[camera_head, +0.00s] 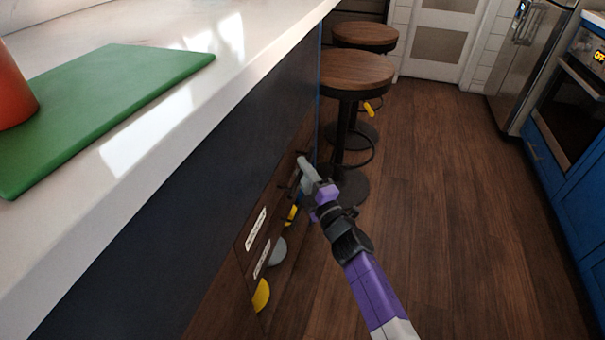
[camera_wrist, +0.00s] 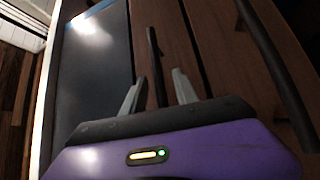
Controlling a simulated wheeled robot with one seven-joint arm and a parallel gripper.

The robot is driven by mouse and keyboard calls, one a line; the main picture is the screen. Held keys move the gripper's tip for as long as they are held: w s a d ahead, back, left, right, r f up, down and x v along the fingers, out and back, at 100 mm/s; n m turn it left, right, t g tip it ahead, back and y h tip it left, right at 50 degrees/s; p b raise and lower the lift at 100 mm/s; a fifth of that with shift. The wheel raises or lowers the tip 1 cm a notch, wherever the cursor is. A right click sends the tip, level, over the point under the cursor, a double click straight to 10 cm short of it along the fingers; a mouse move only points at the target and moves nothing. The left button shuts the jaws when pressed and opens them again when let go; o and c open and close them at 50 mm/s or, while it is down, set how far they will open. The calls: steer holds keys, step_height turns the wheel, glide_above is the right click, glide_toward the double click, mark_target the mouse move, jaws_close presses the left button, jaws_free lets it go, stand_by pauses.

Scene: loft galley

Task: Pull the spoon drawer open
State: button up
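In the wrist view, my gripper (camera_wrist: 158,80) is open, with its two grey fingers on either side of a dark bar handle (camera_wrist: 154,55). A gap shows between the handle and each finger. The handle runs along a brown wooden drawer front (camera_wrist: 178,35) that appears shut. In the head view, my gripper (camera_head: 305,170) is at the far end of the island's wooden fronts, and it partly hides the handle there. Two white labels (camera_head: 256,229) are on the nearer wooden fronts. Their writing is too small to read, so I cannot tell which drawer is the spoon drawer.
A second dark bar handle (camera_wrist: 272,60) is at the right in the wrist view. Yellow (camera_head: 261,295) and grey (camera_head: 278,251) rounded shapes are by the fronts. A stool (camera_head: 355,75) stands beyond my gripper. The wooden floor (camera_head: 450,220) to the right is clear.

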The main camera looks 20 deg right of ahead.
steer(key=shift+w, duration=0.2)
steer(key=shift+c, duration=0.4)
jaws_close()
stand_by(1.0)
